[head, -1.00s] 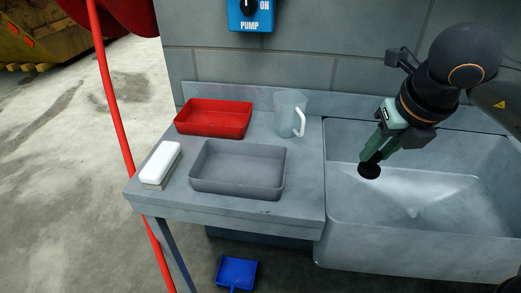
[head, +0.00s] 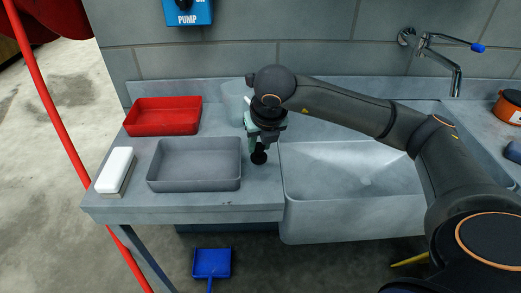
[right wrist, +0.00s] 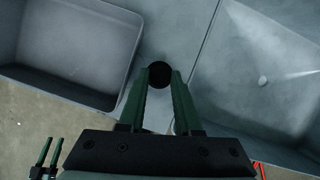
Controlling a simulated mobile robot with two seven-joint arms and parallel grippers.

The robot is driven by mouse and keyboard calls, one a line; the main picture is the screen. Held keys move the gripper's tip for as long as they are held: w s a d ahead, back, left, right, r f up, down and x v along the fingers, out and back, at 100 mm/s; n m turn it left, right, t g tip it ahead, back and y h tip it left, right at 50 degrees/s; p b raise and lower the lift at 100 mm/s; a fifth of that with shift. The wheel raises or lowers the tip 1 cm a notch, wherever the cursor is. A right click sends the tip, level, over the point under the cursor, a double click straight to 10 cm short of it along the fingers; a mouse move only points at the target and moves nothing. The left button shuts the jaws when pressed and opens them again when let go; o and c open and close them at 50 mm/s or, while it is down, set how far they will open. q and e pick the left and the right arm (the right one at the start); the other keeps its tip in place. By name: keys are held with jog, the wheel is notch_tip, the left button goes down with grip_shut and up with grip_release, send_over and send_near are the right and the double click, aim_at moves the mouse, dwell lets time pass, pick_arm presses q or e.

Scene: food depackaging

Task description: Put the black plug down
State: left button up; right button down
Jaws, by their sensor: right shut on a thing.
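The black plug (head: 259,157) is a small dark disc held at the tips of my right gripper (head: 257,148). In the right wrist view the plug (right wrist: 159,74) sits between the green fingertips of the gripper (right wrist: 160,80), which are shut on it. Plug and gripper are over the strip of counter (head: 262,190) between the grey tray (head: 195,186) and the sink (head: 340,205). I cannot tell whether the plug touches the counter.
A red tray (head: 163,118) and a white-topped brush or block (head: 115,170) are on the counter's left part. A clear jug (head: 235,100) stands behind my gripper, partly hidden. A tap (head: 445,60) is on the wall above the sink. A blue dustpan (head: 212,263) lies on the floor.

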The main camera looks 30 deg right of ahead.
jog(key=shift+f, duration=1.35)
jog(key=shift+f, duration=0.1)
jog(key=c, duration=0.6)
grip_release()
jog(key=v, duration=1.2)
